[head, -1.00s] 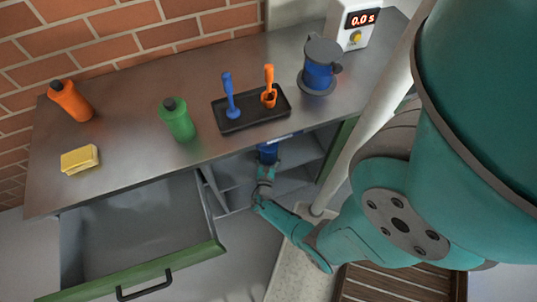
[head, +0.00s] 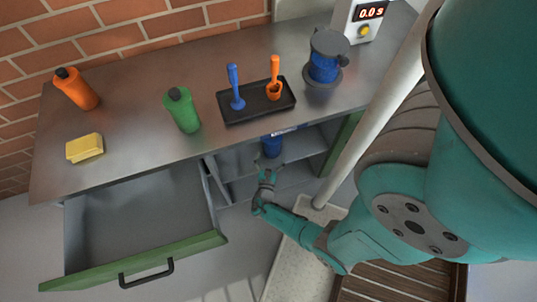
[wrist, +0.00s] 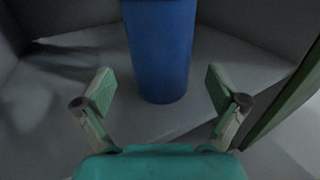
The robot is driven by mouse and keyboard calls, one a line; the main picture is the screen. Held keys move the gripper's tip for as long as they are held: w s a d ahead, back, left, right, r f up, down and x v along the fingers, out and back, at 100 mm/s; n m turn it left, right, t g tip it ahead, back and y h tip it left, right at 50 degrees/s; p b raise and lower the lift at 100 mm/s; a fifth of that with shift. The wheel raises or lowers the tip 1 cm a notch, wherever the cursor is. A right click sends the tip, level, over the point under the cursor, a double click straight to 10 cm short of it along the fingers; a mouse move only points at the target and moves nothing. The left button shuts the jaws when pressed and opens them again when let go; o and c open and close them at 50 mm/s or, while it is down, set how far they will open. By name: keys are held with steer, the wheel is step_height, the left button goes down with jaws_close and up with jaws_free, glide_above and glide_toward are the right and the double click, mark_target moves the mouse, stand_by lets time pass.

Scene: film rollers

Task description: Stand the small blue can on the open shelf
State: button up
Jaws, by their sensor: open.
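The small blue can (head: 271,146) stands upright on the open shelf (head: 300,146) in the cabinet under the counter. In the wrist view the can (wrist: 160,55) rises from the grey shelf surface (wrist: 225,65), its top out of frame. My gripper (head: 267,176) is in front of the can at the shelf opening. In the wrist view my gripper (wrist: 160,90) is open, with its two green fingers spread wide on either side and apart from the can. Nothing is held between the fingers.
An open drawer (head: 150,265) juts out left of the shelf. On the counter (head: 140,165) are an orange bottle (head: 78,92), a green bottle (head: 183,112), a yellow sponge (head: 84,148), a black tray (head: 285,104) with two tools, a blue roller pot (head: 324,68) and a timer (head: 358,25).

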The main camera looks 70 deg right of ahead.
steer(key=v, duration=0.7)
steer(key=s+a+f+m+y, duration=0.3)
steer(key=s, duration=0.2)
steer(key=s+a+f+m+y, duration=0.2)
steer(key=s+y, duration=0.2)
steer(key=s, duration=0.2)
steer(key=s+a+r+m+t+y, duration=0.1)
steer(key=s+a+r+m+y, duration=0.25)
steer(key=a, duration=0.35)
steer(key=a+r+m+t+y, duration=0.2)
steer(key=a+r+m+t, duration=0.1)
steer(key=r, duration=1)
steer(key=w+a+r+m+t+y, duration=0.1)
steer(key=a+r+m+t+y, duration=0.1)
steer(key=r, duration=1.1)
steer(key=w+a+r+m+t+y, duration=0.1)
steer(key=a+r+m+t+y, duration=0.2)
steer(key=r+m, duration=0.4)
step_height(320, 180, up, 6)
steer(key=a+t, duration=0.1)
steer(key=a, duration=0.1)
steer(key=shift+a+t, duration=0.3)
steer(key=shift+a, duration=0.05)
